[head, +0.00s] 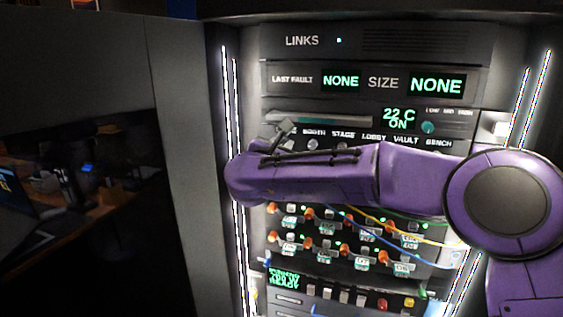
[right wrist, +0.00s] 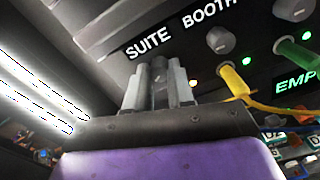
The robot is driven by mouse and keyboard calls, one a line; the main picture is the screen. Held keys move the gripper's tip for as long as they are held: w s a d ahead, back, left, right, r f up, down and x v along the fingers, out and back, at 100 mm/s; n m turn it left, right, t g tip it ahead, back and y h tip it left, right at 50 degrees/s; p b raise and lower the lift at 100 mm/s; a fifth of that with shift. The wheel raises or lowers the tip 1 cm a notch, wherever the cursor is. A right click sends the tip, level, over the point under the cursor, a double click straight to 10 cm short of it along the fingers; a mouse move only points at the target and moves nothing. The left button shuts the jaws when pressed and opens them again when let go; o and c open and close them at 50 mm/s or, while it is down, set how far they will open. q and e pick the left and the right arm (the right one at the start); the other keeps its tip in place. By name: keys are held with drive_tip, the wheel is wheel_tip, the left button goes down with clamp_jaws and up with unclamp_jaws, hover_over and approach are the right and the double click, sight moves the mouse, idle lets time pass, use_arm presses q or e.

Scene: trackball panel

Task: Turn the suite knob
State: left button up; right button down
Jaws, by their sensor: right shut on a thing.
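My right gripper (head: 283,128) reaches the left end of the row of labelled knobs on the rack panel. It covers the suite label and knob in the head view. In the right wrist view, the fingers of the right gripper (right wrist: 158,80) stand just below the SUITE label (right wrist: 148,45), shut on the suite knob. The knob is mostly hidden between the fingers, so its pointer cannot be read. The booth knob (right wrist: 221,40) is grey and round, to the right and apart from the fingers. My left gripper is not in view.
Below the knob row are orange plugs and yellow (head: 375,216), green and blue cables. A bright light strip (head: 232,150) runs up the rack's left side.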

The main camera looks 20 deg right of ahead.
drive_tip(key=n, duration=0.3)
drive_tip(key=shift+f, duration=0.1)
drive_tip(key=n, duration=0.2)
drive_tip(key=shift+n, duration=0.3)
drive_tip(key=n, duration=0.3)
drive_tip(key=shift+n, duration=0.3)
drive_tip(key=shift+n+p, duration=0.65)
drive_tip(key=shift+n, duration=1.15)
drive_tip(key=c, duration=1)
unclamp_jaws()
